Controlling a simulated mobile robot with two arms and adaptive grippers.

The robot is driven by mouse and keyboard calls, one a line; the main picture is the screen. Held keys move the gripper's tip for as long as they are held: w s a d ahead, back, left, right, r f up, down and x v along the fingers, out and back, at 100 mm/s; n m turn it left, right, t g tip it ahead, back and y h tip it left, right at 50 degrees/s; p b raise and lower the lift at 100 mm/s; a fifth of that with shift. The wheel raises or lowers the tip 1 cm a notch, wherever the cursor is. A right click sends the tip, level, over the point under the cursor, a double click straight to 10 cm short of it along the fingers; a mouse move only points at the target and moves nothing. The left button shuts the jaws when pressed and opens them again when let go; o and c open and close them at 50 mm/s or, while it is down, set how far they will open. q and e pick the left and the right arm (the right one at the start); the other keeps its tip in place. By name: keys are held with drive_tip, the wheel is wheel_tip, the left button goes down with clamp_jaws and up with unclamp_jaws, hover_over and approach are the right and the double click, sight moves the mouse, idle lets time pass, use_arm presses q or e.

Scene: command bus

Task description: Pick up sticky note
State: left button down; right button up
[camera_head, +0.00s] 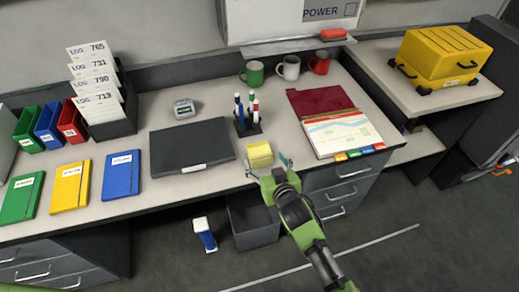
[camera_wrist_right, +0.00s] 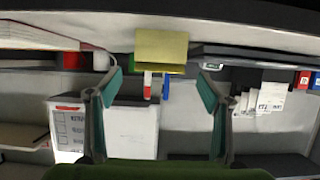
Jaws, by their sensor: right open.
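The yellow sticky note pad (camera_head: 260,154) lies near the front edge of the desk, to the right of the black laptop. It also shows in the right wrist view (camera_wrist_right: 161,47), ahead of the fingers and between them. My right gripper (camera_head: 268,170) is at the desk's front edge, just in front of the pad. Its teal-lined fingers are spread wide with nothing between them. The pad appears apart from both fingers. My left gripper is out of view.
The closed laptop (camera_head: 192,146) is left of the pad and a pen holder (camera_head: 247,125) with markers stands behind it. An open binder (camera_head: 343,132) lies to the right. Mugs (camera_head: 289,68) stand at the back. A grey bin (camera_head: 253,222) is below the desk edge.

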drive_tip(key=shift+x, duration=0.85)
drive_tip(key=shift+r, duration=0.1)
drive_tip(key=c, duration=0.8)
drive_tip(key=shift+o, duration=0.2)
